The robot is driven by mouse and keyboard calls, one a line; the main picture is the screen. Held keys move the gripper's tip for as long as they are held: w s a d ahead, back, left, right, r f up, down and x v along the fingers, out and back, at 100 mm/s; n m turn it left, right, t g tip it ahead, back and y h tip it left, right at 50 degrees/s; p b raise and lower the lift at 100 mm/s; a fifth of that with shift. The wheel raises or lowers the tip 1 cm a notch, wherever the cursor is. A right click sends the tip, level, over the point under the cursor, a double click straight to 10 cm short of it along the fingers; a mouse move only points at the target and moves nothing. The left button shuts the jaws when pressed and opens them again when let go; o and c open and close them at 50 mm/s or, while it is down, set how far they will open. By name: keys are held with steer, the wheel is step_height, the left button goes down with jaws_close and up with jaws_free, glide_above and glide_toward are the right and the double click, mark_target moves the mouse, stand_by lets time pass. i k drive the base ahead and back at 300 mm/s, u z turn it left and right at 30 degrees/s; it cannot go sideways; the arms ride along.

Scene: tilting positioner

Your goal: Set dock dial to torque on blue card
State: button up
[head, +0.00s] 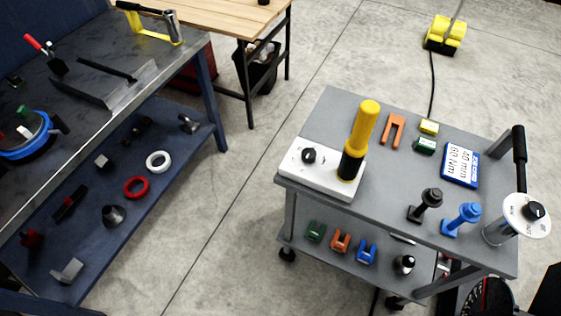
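The white dock (324,182) lies at the left end of the grey cart top. A black dial knob (308,155) sits on its left part; its setting is too small to read. A yellow and black tool (362,135) stands upright on the dock's right part. The blue card (461,164), with a white face, lies at the right of the cart top and reads "40 mm" and "60 Nm". A second black knob (533,210) sits on a white disc on a clear cylinder at the right end. My gripper is not in view.
On the cart top (400,190) stand an orange fork piece (392,129), yellow and green blocks, and black (428,203) and blue (466,216) pegs. A dark workbench (120,130) is at left; open floor lies between.

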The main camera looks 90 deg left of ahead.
mark_target(309, 154)
steer(key=u, duration=3.5)
steer(key=i, duration=0.85)
steer(key=z, duration=0.75)
